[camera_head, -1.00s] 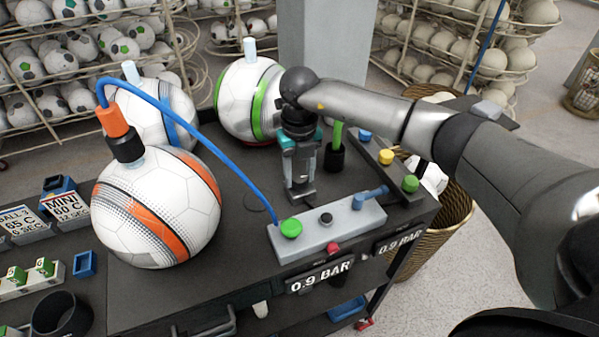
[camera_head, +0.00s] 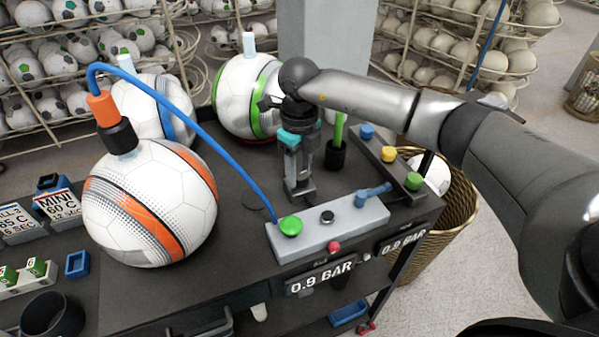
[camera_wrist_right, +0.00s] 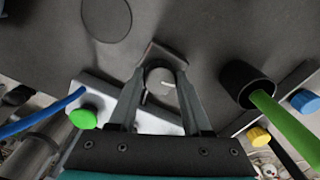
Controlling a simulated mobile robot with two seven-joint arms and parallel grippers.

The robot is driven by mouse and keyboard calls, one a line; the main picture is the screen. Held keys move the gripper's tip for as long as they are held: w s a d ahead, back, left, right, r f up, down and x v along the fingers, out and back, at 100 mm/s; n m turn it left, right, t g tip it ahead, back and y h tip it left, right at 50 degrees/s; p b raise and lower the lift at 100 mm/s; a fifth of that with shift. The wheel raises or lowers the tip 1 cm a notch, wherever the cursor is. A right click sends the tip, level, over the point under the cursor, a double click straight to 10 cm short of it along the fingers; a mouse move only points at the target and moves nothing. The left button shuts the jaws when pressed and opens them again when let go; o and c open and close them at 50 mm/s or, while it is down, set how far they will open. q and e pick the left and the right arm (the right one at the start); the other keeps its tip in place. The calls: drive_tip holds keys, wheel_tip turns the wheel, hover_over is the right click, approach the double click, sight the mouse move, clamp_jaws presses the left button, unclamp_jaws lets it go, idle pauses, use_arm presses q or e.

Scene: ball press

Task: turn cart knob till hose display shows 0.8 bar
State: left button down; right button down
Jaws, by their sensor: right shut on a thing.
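My right gripper (camera_head: 299,194) points down at the cart top (camera_head: 240,235) behind the grey block. In the right wrist view its fingers (camera_wrist_right: 162,80) are shut on a round grey knob (camera_wrist_right: 160,86) with a white mark on it. In the head view the fingers hide the knob. The display (camera_head: 321,277) on the cart front, below the block with the blue hose (camera_head: 205,130), reads 0.9 BAR. A second display (camera_head: 402,241) to its right also reads 0.9 BAR. My left gripper is not in view.
The grey block (camera_head: 330,228) with a green button (camera_head: 290,226) stands just in front of my right gripper. White balls (camera_head: 150,205) stand to the left and behind.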

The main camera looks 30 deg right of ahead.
sight(299, 174)
drive_tip(key=shift+r, duration=0.1)
idle(0.4)
drive_tip(key=shift+c, duration=1.7)
unclamp_jaws()
wheel_tip(299, 174, up, 15)
drive_tip(key=shift+b, duration=0.45)
